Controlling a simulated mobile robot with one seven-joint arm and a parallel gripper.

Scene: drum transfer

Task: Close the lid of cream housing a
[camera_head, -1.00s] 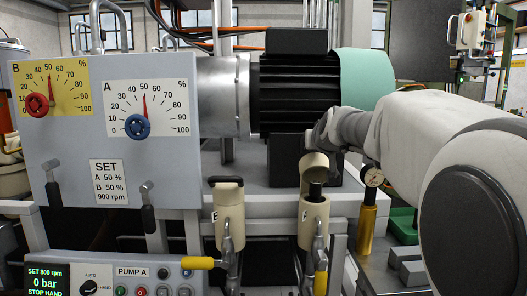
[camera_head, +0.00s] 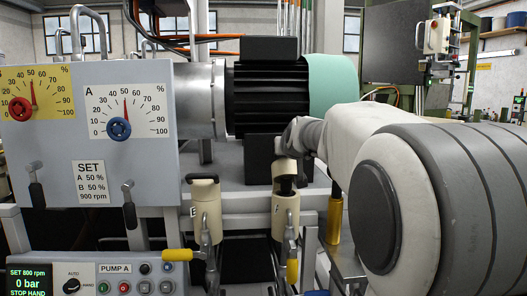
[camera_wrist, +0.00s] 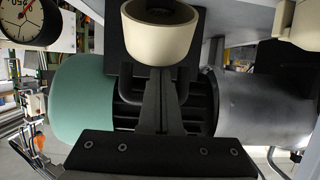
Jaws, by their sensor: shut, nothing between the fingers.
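Two cream housings with lever handles stand in front of the motor. The right cream housing (camera_head: 286,210) has its lid (camera_head: 286,168) raised above the body, with a dark gap between them. The left cream housing (camera_head: 206,212) has a dark piece across its top and looks closed. I cannot read for certain which one is marked A. In the wrist view, my gripper (camera_wrist: 161,74) is shut and empty, its fingertips right at the lower edge of a round cream part (camera_wrist: 160,40), seemingly the raised lid. Whether they touch is unclear. The fingers are hidden in the head view.
The black motor (camera_head: 267,95) with its green end cover (camera_head: 333,83) stands behind the housings. The grey panel (camera_head: 90,150) with dials is at the left. A yellow-brass cylinder (camera_head: 334,220) stands close to the right housing, beneath my arm.

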